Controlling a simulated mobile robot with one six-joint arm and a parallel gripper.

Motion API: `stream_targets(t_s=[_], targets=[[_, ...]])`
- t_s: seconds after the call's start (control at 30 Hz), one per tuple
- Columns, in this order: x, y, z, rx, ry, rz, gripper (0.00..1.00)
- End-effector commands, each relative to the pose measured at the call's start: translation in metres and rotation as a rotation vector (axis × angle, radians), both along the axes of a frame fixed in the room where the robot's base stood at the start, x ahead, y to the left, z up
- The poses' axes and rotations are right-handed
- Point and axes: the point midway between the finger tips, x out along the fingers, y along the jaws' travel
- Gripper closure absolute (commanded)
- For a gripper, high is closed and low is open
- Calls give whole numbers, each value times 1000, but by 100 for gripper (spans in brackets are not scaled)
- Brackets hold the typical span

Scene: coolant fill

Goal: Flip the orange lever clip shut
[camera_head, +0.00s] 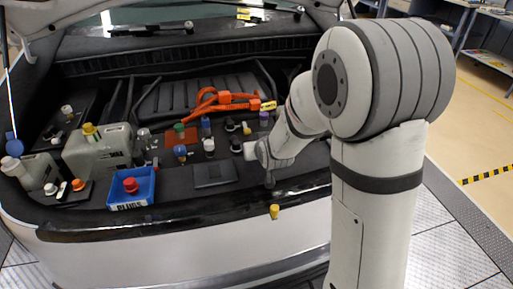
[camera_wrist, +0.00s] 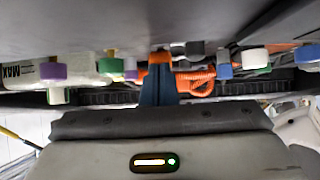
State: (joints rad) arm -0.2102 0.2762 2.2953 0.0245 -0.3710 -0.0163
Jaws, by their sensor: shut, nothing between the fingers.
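My gripper (camera_head: 270,182) is at the right front of the engine bay, low over the dark front panel. In the wrist view its dark blue fingers (camera_wrist: 158,88) stand together, shut with nothing held. An orange block (camera_wrist: 160,57) shows at their tips; I cannot tell whether they touch it or it lies behind. In the head view an orange connector (camera_head: 225,98) sits on a looped orange cable (camera_head: 202,107), farther back and left of my gripper. I cannot make out which orange part is the lever clip, or its position.
Several coloured caps stand on the dark panel, including a blue one (camera_head: 180,151). A blue bin (camera_head: 131,189) holds a red cap at the front left, near a pale coolant tank (camera_head: 97,152). A yellow cap (camera_head: 274,211) is at the front edge. Open floor lies right.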

Motion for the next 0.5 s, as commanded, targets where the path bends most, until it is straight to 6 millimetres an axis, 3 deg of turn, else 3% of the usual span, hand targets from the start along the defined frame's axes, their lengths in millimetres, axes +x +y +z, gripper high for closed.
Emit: stream_targets(t_s=[0.5], targets=[[0, 1, 15, 0, -1, 1, 100]])
